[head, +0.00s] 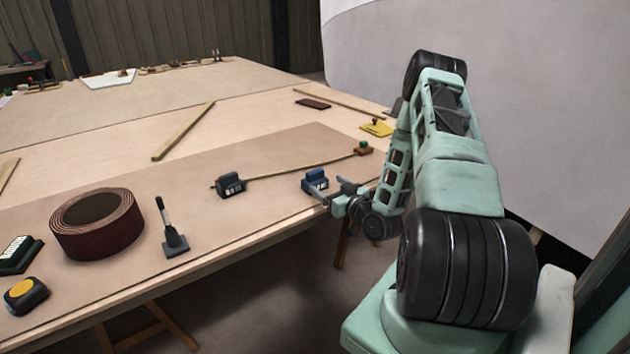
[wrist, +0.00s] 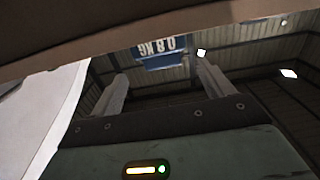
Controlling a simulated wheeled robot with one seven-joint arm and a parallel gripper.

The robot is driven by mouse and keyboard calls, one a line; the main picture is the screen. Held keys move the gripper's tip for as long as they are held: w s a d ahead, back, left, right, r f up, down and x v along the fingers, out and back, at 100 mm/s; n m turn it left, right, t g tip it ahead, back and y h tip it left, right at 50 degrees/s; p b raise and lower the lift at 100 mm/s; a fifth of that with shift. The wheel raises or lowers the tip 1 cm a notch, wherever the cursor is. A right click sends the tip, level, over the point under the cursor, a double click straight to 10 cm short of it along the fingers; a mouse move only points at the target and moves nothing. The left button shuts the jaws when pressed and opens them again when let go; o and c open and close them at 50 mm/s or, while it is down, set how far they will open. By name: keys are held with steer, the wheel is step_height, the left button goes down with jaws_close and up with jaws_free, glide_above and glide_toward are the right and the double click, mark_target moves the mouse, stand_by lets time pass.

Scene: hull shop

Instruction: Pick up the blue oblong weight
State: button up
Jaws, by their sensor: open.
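The blue oblong weight (head: 316,179) sits near the front edge of the table, with a pale marking on its side. In the wrist view the blue weight (wrist: 162,54) appears upside down, its label reading 0.8 KG. My gripper (head: 334,191) is at the table edge, close to the weight on its near side. In the wrist view my gripper (wrist: 163,80) is open, its two pale fingers apart, and the weight shows between and beyond the fingertips. Nothing is held. I cannot tell whether a finger touches the weight.
A brown roll (head: 97,222) and an upright-handled tool (head: 171,228) are further left. A pale hull (head: 520,95) rises behind my arm.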

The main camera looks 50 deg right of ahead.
mark_target(315, 171)
steer(key=shift+p+x, duration=0.6)
steer(key=shift+x, duration=3.05)
steer(key=shift+a+r, duration=0.1)
steer(key=shift+a, duration=0.05)
steer(key=c, duration=1.5)
steer(key=shift+w+r, duration=0.1)
steer(key=shift+c, duration=0.9)
steer(key=shift+r, duration=0.75)
steer(key=b+v, duration=0.3)
steer(key=v, duration=1.5)
